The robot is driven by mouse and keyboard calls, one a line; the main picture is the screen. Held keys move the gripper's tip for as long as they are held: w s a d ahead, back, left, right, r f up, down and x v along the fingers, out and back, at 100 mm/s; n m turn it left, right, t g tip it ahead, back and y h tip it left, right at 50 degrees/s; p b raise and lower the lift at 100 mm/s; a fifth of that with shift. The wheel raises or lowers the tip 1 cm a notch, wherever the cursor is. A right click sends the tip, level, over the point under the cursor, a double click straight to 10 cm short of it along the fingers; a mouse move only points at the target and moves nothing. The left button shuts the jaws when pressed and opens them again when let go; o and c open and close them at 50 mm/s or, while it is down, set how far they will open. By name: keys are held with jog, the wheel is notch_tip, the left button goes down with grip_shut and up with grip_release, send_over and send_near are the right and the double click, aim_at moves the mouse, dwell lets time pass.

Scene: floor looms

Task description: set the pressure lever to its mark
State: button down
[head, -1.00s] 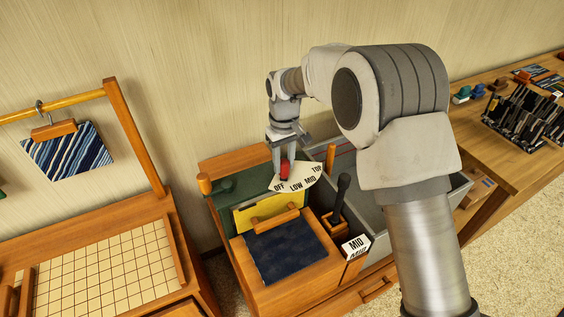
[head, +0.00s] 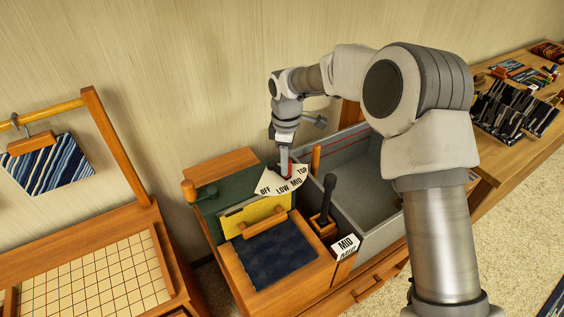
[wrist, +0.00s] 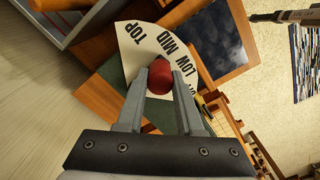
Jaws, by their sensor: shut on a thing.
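The pressure dial is a white fan-shaped plate (head: 270,183) marked OFF, LOW, MID and TOP, on the wooden loom box. The red lever knob (wrist: 160,77) stands over the dial's inner side, between my gripper's fingers; a little red also shows in the head view (head: 285,170). My gripper (wrist: 160,80) is shut on the red knob. In the head view my gripper (head: 284,165) hides most of the knob. The knob sits around the LOW to MID part; its exact pointing is hidden.
A black-handled stick (head: 327,197) stands right of the dark blue panel (head: 275,247). A grey open bin (head: 365,180) lies to the right, with an upright wooden peg (head: 316,158) near the dial. A gridded board (head: 100,275) is at left.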

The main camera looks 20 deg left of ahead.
jog(key=shift+w+d+r+n, duration=0.1)
jog(key=shift+w+n, duration=0.25)
jog(key=shift+n, duration=0.35)
jog(key=c, duration=0.5)
grip_release()
jog(key=shift+c, duration=0.2)
notch_tip(320, 180, up, 17)
jog(key=shift+r, duration=0.2)
